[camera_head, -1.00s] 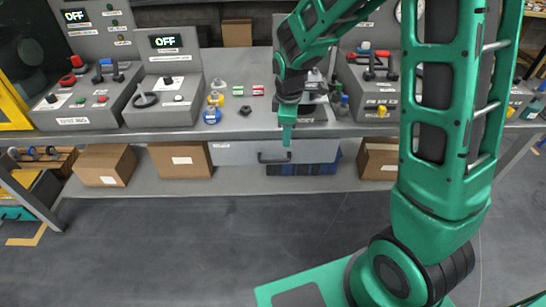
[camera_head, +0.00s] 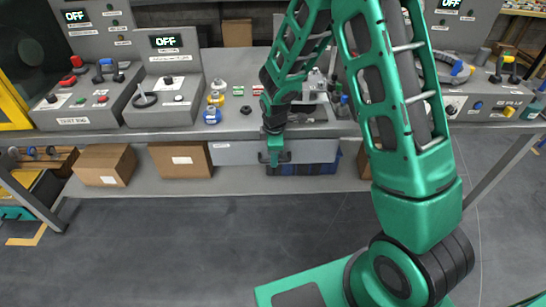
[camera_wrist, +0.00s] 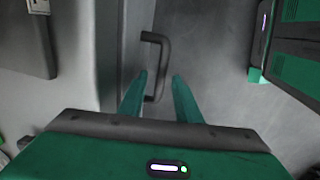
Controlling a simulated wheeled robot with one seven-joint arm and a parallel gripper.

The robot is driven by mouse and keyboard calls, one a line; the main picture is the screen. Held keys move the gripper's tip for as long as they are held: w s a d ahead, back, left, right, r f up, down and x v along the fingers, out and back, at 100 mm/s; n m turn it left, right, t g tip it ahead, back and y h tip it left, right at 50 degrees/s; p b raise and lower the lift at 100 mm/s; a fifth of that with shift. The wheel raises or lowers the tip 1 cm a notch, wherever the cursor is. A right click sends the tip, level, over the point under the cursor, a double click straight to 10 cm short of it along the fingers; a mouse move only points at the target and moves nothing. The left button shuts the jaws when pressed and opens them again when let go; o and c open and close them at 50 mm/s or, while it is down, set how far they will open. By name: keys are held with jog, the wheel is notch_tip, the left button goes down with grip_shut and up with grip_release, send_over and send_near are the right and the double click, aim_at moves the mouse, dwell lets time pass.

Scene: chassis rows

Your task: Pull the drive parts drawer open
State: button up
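The grey drawer (camera_head: 236,154) sits under the bench top and looks shut. Its small label is too small to read. Its dark bar handle (camera_head: 288,156) is partly hidden by my gripper (camera_head: 274,158) in the head view. In the wrist view, the drawer front (camera_wrist: 215,60) is plain grey and the handle (camera_wrist: 166,52) stands out from it. My gripper (camera_wrist: 161,78) is open there, with one green finger on each side of the handle bar. I cannot tell whether either finger touches it.
Control consoles (camera_head: 168,85) and small parts, such as a yellow one (camera_head: 216,98), stand on the bench top. The floor (camera_head: 190,245) in front is clear.

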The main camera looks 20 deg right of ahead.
jog(key=shift+w+f, duration=0.1)
jog(key=shift+f, duration=0.4)
grip_shut()
